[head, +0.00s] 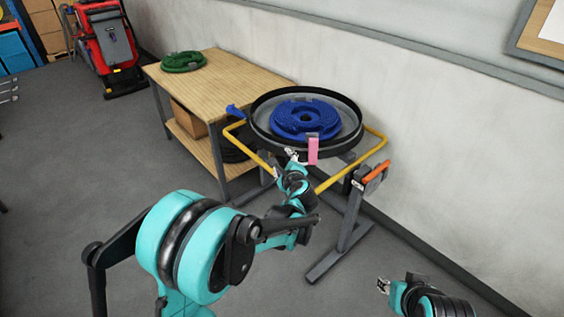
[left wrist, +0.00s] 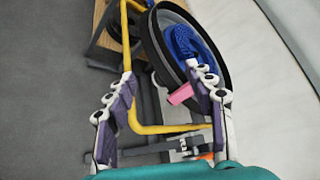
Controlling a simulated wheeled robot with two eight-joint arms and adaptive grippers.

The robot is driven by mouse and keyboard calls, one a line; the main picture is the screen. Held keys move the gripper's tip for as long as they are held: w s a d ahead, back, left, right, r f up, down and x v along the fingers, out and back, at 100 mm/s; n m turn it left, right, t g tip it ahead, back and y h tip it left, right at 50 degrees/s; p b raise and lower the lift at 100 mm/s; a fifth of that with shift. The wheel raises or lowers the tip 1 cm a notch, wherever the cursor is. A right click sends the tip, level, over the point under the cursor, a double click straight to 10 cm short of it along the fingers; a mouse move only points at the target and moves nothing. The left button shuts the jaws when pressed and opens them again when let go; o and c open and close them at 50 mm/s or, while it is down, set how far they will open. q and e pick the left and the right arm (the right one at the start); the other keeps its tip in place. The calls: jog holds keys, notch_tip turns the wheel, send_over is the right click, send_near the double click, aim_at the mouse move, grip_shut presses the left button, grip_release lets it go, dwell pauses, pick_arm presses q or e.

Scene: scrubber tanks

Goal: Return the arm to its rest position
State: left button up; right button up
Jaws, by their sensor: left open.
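My left arm reaches forward in the head view, and its gripper (head: 292,155) is near the front rim of a round black-rimmed basin (head: 262,132). In the left wrist view the two fingers of this gripper (left wrist: 160,82) stand wide apart with nothing held between them. A pink block (head: 313,151) sits at the basin's front rim, just right of the gripper; it also shows in the left wrist view (left wrist: 180,95), beside the right-hand finger. My right gripper (head: 383,286) is low at the right, away from the stand; its jaws are too small to read.
A blue disc-shaped pad (head: 293,122) lies in the basin. A yellow tube frame (head: 331,180) and grey legs (head: 347,222) surround and support it. A wooden table (head: 222,82) with a green ring (head: 183,61) stands behind left. A red machine (head: 106,45) is farther back.

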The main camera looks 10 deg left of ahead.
pick_arm(q)
jog(key=shift+s+a+r+n, duration=0.2)
jog(key=shift+s+n, duration=0.1)
jog(key=shift+s, duration=0.05)
jog(key=s+a+r+n+g+h, duration=0.1)
jog(key=s+a+n+g, duration=0.1)
jog(key=s+n, duration=0.35)
jog(key=s+a+r+n+g+h, duration=0.1)
jog(key=s+a+r+n, duration=0.15)
jog(key=s, duration=0.65)
jog(key=s+d+f+n+g+h, duration=0.1)
jog(key=s+f+n, duration=0.1)
jog(key=s+n, duration=0.3)
jog(key=s+d+f+n+g+h, duration=0.1)
jog(key=s+n, duration=0.5)
jog(key=s, duration=0.8)
jog(key=shift+s+d+f+n+g+h, duration=0.3)
jog(key=shift+d+f+g+h, duration=0.1)
jog(key=shift+f+h, duration=0.45)
